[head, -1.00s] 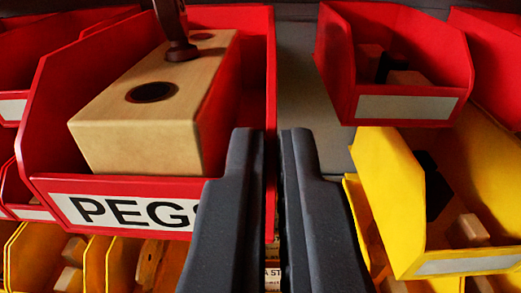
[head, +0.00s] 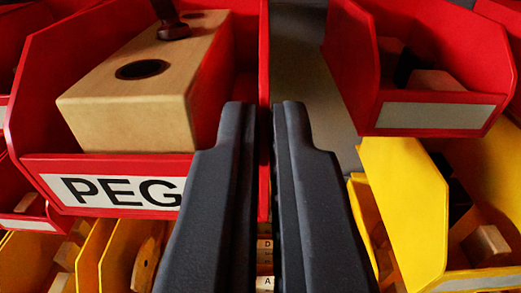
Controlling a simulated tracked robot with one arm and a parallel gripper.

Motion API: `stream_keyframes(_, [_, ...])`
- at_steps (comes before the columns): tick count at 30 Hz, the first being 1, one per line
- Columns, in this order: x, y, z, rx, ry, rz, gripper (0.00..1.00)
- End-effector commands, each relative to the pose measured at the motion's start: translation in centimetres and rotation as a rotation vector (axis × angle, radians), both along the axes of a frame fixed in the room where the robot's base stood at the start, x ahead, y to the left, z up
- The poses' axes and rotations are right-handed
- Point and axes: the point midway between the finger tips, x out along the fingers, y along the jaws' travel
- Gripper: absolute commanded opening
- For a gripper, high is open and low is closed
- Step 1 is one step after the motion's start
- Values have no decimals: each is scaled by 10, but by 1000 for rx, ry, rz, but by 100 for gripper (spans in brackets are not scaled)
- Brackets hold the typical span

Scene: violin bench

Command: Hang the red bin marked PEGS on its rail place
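The red bin marked PEGS (head: 110,170) fills the left of the view, with its white lettered label facing me. The label's right end is hidden by my left finger. A pale wooden block (head: 85,125) with dark holes lies in the bin, and a dark handle-like piece (head: 172,30) rises at its far end. My gripper (head: 264,110) has its two dark fingers close together, one on each side of the bin's thin right wall (head: 263,60). It is shut on that wall. I cannot make out the rail place.
Another red bin (head: 350,70) with small blocks is at upper right. A yellow bin (head: 400,215) sits below it, close to my right finger. More yellow bins (head: 120,260) show at lower left. A grey strip (head: 305,80) lies bare between the red bins.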

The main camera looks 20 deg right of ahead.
Motion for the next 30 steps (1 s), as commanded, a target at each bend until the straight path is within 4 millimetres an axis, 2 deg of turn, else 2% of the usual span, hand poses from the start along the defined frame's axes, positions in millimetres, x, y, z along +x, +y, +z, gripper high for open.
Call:
stream_keyframes(19, [42, -15, 2, 0, -4, -3, 0])
stream_keyframes(30, [48, -18, 2, -1, -5, -4, 0])
